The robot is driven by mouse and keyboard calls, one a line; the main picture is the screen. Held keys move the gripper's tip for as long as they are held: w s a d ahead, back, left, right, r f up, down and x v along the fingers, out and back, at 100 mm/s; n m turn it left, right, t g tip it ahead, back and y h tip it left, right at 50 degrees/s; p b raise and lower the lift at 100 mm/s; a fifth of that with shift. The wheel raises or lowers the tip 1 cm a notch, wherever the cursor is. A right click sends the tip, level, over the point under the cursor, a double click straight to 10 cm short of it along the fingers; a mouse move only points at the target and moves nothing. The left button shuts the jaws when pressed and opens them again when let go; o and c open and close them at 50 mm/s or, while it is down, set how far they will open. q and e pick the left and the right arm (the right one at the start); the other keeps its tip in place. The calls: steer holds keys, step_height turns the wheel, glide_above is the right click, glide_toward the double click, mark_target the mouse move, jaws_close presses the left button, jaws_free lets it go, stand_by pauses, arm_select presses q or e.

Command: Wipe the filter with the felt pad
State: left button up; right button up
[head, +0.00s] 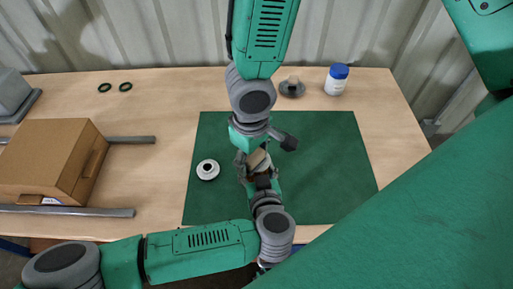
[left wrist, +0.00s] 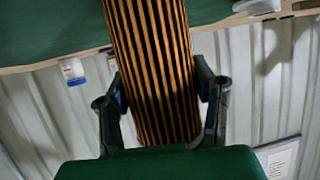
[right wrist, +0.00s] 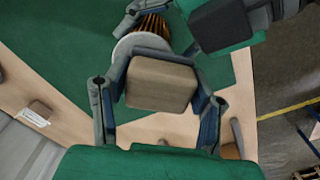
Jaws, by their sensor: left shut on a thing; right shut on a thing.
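The filter (left wrist: 152,65) has brown-orange pleats with dark gaps. My left gripper (left wrist: 162,90) is shut around it in the left wrist view. In the right wrist view the filter's pleats (right wrist: 153,24) and pale end cap (right wrist: 140,42) show beyond the pad. The felt pad (right wrist: 160,84) is a beige-brown block, and my right gripper (right wrist: 160,70) is shut on it. In the head view the pad (head: 256,159) is close above the filter over the mat, and the grippers mostly hide the filter. I cannot tell whether pad and filter touch.
A green mat (head: 330,160) covers the middle of the wooden table (head: 160,100). A white round part (head: 208,170) sits on its left side. A grey dish (head: 292,89) and a blue-lidded jar (head: 337,80) stand behind. A cardboard box (head: 45,155) is left. The mat's right side is clear.

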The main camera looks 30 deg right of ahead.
steer(key=shift+s+a+f, duration=0.1)
steer(key=shift+s+a, duration=0.15)
steer(key=shift+a, duration=0.25)
steer(key=shift+w+d+f, duration=0.1)
steer(key=shift+w+d, duration=0.25)
steer(key=shift+d, duration=0.55)
steer(key=shift+w+d+f, duration=0.1)
steer(key=shift+w+d, duration=0.3)
steer(key=shift+d, duration=0.55)
steer(key=shift+w+d, duration=0.35)
steer(key=shift+d, duration=0.55)
steer(key=shift+s+a+r, duration=0.1)
steer(key=shift+s+a, duration=0.25)
steer(key=shift+a, duration=0.55)
steer(key=shift+s+a+f, duration=0.1)
steer(key=shift+s+a, duration=0.3)
steer(key=shift+a, duration=0.55)
steer(key=shift+s+a+r, duration=0.1)
steer(key=shift+s+a, duration=0.25)
steer(key=shift+a, duration=0.55)
